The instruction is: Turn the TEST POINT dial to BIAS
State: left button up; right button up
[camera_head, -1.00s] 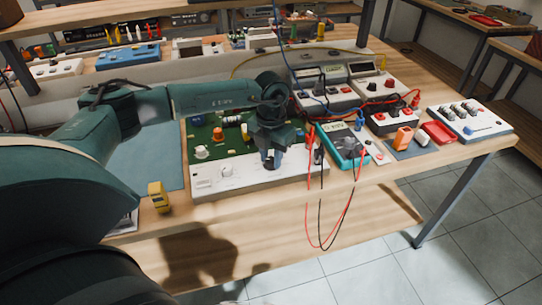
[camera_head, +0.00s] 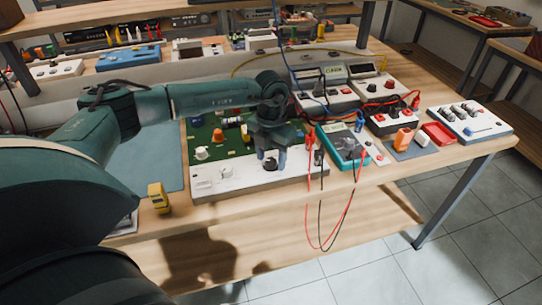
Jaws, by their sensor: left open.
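A long white panel (camera_head: 240,178) lies along the front of the green circuit board (camera_head: 197,134) on the bench. It carries a pale dial (camera_head: 226,172) left of centre and a dark dial (camera_head: 270,164) to its right. The labels are too small to read, so I cannot tell which one is TEST POINT. My left gripper (camera_head: 271,158) points down over the dark dial, with its fingers apart on either side of it. I cannot tell whether they touch it. The fingers and wrist hide part of the panel and board. My right gripper is not in view.
A teal multimeter (camera_head: 343,143) with red and black leads stands right of the panel; the leads hang over the bench front. A yellow object (camera_head: 158,197) stands near the left front edge. Grey instruments (camera_head: 322,87) stand behind. A red tray (camera_head: 438,133) lies at right.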

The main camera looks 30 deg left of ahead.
aim_at(271, 161)
pick_arm(q)
notch_tip(271, 161, up, 13)
jog(key=b, duration=0.1)
jog(key=shift+d+f, duration=0.1)
jog(key=shift+f, duration=0.05)
dwell(0.5)
